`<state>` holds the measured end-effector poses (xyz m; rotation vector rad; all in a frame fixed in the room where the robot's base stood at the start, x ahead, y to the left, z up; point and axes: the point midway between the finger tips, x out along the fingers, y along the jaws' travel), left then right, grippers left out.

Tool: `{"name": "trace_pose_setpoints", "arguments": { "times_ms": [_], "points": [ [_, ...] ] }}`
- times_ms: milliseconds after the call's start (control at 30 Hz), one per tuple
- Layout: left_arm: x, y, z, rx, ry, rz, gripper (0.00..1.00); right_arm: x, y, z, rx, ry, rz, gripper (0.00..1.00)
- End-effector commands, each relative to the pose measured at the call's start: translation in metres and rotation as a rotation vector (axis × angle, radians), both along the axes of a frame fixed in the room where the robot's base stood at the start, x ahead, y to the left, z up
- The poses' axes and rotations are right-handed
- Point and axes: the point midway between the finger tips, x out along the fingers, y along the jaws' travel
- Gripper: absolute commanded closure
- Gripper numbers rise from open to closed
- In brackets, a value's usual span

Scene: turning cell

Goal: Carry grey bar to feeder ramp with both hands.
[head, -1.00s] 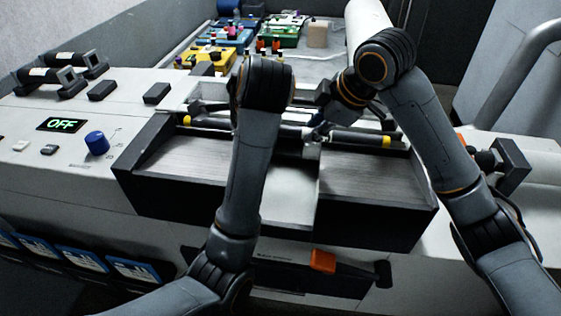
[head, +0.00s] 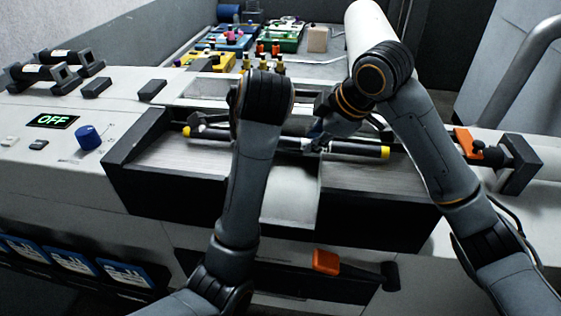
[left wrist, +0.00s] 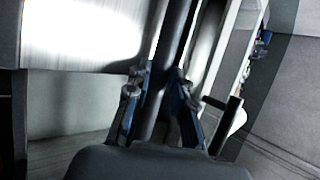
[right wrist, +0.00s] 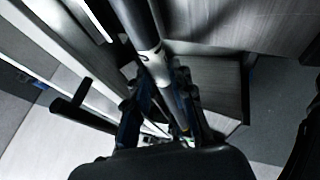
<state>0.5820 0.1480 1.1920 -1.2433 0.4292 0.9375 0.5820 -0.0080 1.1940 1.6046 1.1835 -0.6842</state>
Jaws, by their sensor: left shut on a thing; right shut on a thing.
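The grey bar (head: 353,148), dark with yellow ends, lies crosswise over the back part of the feeder ramp (head: 375,187). The ramp has brushed metal faces and a black front. My right gripper (head: 316,140) is shut on the bar right of its middle; the right wrist view shows the bar (right wrist: 139,28) running between its fingers (right wrist: 158,88). My left gripper is hidden behind its own arm in the head view. In the left wrist view its fingers (left wrist: 164,88) are closed around the bar (left wrist: 174,45). I cannot tell whether the bar touches the ramp.
A panel with an OFF display (head: 52,121) and a blue knob (head: 89,137) is at left. An orange-and-black fixture (head: 468,145) stands right of the ramp. Coloured parts trays (head: 232,38) are at the back.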

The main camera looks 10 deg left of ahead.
Motion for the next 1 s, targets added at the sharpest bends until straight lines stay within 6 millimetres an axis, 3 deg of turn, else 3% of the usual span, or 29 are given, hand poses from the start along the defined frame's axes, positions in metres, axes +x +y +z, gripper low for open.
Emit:
{"name": "trace_pose_setpoints", "arguments": {
  "times_ms": [267,300,400,667,833,1000],
  "points": [
    [-0.001,-0.006,-0.021,-0.01,0.008,-0.012,1.0,-0.002,0.006,-0.013,0.015,-0.01,0.015,1.0],
    [-0.001,-0.006,-0.022,-0.011,0.016,-0.011,0.73,-0.002,0.005,-0.014,0.011,-0.004,0.015,0.73],
    [-0.002,-0.006,-0.021,-0.011,0.018,-0.009,0.54,-0.002,0.005,-0.015,0.008,-0.001,0.012,0.54],
    [-0.002,-0.006,-0.019,-0.009,0.011,-0.01,0.54,-0.001,0.002,-0.015,0.004,-0.001,0.006,0.54],
    [-0.001,-0.006,-0.019,-0.007,0.008,-0.01,0.54,-0.001,0.001,-0.015,0.003,0.0,0.004,0.18],
    [-0.001,-0.006,-0.018,-0.007,0.007,-0.01,0.54,0.0,0.001,-0.015,0.002,0.0,0.002,0.15]
  ]
}}
